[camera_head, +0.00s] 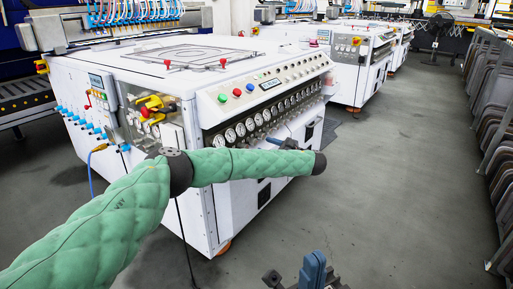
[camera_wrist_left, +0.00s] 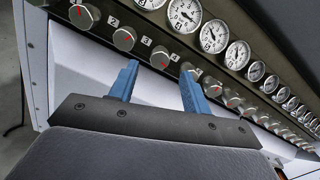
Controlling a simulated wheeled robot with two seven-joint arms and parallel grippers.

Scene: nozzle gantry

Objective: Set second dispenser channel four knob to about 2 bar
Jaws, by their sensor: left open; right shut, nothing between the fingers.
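A white dispenser cabinet (camera_head: 120,75) has a sloped panel with a row of gauges (camera_head: 240,129) and knobs below. In the left wrist view, silver knobs with red pointer marks line the panel, including the number 2 knob (camera_wrist_left: 124,38) and number 3 knob (camera_wrist_left: 160,57). The channel four knob (camera_wrist_left: 189,69), by label 4, is partly hidden behind the right-hand finger. My left gripper (camera_wrist_left: 160,72) is open just below the knobs, with nothing between its blue fingers; it also shows beside the panel in the head view (camera_head: 297,138). My right gripper (camera_head: 312,272) is shut and empty, low in front.
A second white dispenser cabinet (camera_head: 345,75) stands behind the near one. Near the front left corner are yellow and red fittings (camera_head: 152,107) and blue hose connectors (camera_head: 85,123). The grey aisle floor (camera_head: 415,150) is clear; racks (camera_head: 500,130) line the right side.

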